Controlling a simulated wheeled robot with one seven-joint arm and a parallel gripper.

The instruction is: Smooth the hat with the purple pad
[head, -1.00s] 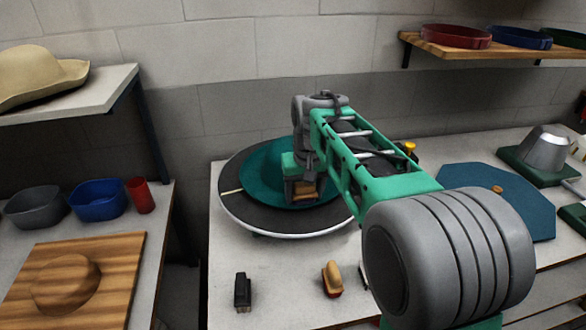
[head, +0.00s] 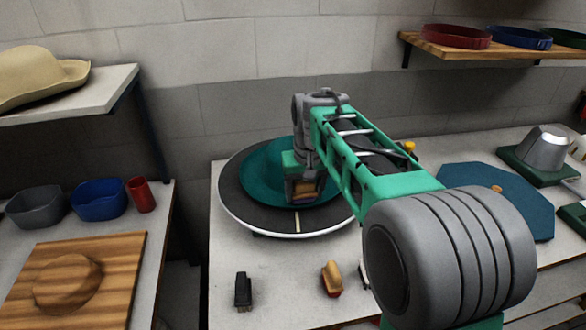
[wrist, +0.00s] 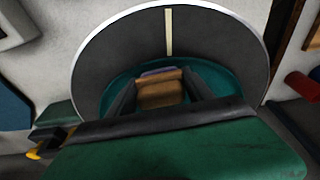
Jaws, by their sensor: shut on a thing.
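The teal hat (head: 262,178) lies on a round dark turntable (head: 237,207) with a pale rim and a cream mark, which is now at the front. My gripper (head: 304,186) is over the right part of the hat, shut on a wooden-backed pad (wrist: 158,90). A purple edge of this pad shows in the wrist view, beyond the wood. The pad is low at the hat; whether its face touches the felt is hidden. The hat (wrist: 207,80) also shows around the fingers in the wrist view. My arm hides part of the hat's right side.
A black pad (head: 243,291) and a wooden pad with a red base (head: 331,280) stand in front of the turntable. A blue octagonal board (head: 520,215) and a metal form (head: 543,150) are at right. Bowls (head: 98,200) and a wooden hat block (head: 68,283) are at left.

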